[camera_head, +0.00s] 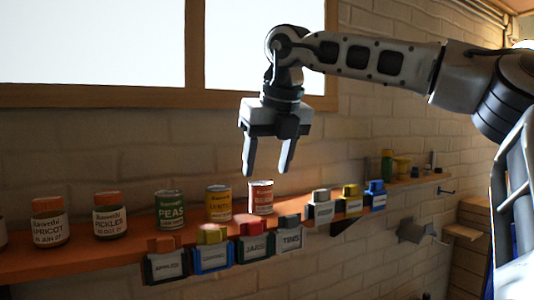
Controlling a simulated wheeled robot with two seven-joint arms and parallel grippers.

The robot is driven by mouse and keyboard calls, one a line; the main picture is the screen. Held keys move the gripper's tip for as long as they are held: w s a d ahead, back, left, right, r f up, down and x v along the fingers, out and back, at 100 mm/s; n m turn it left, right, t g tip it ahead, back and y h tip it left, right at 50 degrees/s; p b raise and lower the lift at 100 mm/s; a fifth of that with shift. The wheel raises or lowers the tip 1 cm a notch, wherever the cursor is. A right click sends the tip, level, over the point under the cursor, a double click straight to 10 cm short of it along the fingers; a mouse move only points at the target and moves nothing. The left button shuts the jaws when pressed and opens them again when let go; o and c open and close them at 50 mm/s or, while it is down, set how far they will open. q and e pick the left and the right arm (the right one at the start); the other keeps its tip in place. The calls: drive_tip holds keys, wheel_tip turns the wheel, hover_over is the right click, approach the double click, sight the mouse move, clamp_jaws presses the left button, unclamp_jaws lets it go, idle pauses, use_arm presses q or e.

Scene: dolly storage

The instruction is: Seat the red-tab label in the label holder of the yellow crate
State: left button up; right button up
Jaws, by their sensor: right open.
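The red-tab label (253,246) stands at the front edge of the orange shelf, between a yellow-tab label and a grey-tab label. Its white face carries dark print that seems to read "JARS". My right gripper (267,172) hangs from above with its fingers pointing down. It is open and empty, above the shelf and close over a red-and-white can in the picture. It is apart from the red-tab label. My left gripper is not in view. I see no yellow crate or label holder on one in this view.
The orange shelf (100,259) runs along a brick wall. Jars and cans stand on it, including a green peas can (170,210) and a red-and-white can (261,197). Other tabbed labels (212,252) line its edge. A window frame (150,97) is above.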

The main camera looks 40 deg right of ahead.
sight(255, 223)
drive_tip(key=p+x, duration=0.1)
drive_tip(key=x, duration=1.3)
drive_tip(key=c, duration=1.2)
